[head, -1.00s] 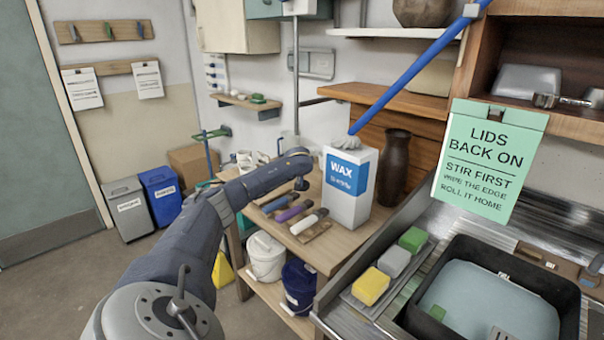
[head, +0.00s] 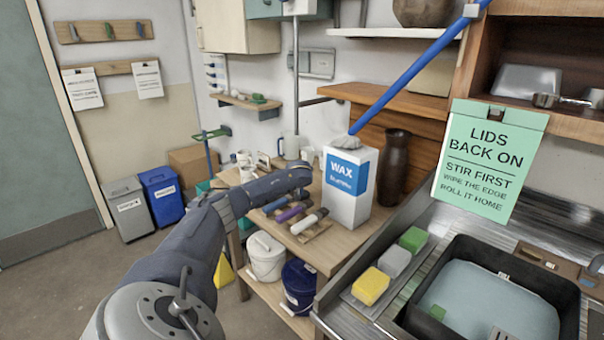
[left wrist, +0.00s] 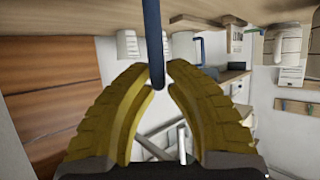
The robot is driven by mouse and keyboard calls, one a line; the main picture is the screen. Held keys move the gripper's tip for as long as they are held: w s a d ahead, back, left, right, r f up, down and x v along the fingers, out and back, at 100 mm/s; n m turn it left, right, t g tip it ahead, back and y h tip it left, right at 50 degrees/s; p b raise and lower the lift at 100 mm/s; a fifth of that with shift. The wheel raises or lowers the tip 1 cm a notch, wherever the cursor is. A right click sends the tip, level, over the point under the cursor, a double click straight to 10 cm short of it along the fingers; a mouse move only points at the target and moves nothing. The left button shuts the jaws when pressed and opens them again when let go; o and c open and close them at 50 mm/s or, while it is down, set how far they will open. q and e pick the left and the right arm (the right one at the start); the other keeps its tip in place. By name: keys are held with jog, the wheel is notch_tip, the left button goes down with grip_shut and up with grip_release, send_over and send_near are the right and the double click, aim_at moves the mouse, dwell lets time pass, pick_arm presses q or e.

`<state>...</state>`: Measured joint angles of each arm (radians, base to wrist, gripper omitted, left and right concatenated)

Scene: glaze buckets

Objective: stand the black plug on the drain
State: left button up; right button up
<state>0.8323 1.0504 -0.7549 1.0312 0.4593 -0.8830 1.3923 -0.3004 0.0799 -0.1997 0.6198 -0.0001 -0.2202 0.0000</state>
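I cannot make out the black plug or the drain in either view. The black sink basin (head: 408,318) is at the lower right of the head view, with cloudy water in it that hides its floor. My left arm reaches over the wooden work table, and its gripper fingers are hidden in the head view. In the left wrist view my left gripper (left wrist: 158,85) shows two yellow fingers with tips close together. A thin dark blue bar (left wrist: 153,35) ends between the tips; I cannot tell whether they grip it. My right gripper is not in view.
A wax box (head: 349,205) and a dark vase (head: 394,167) stand beyond my left arm's end. Brushes (head: 293,211) lie on the table. Yellow, grey and green sponges (head: 396,261) line the sink's left side. A green sign (head: 490,160) hangs before the sink.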

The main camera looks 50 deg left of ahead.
pick_arm(q)
jog(key=o, duration=0.3)
jog(key=shift+r, duration=0.1)
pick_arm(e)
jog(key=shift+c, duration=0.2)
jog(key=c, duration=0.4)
pick_arm(q)
jog(key=v, duration=1.2)
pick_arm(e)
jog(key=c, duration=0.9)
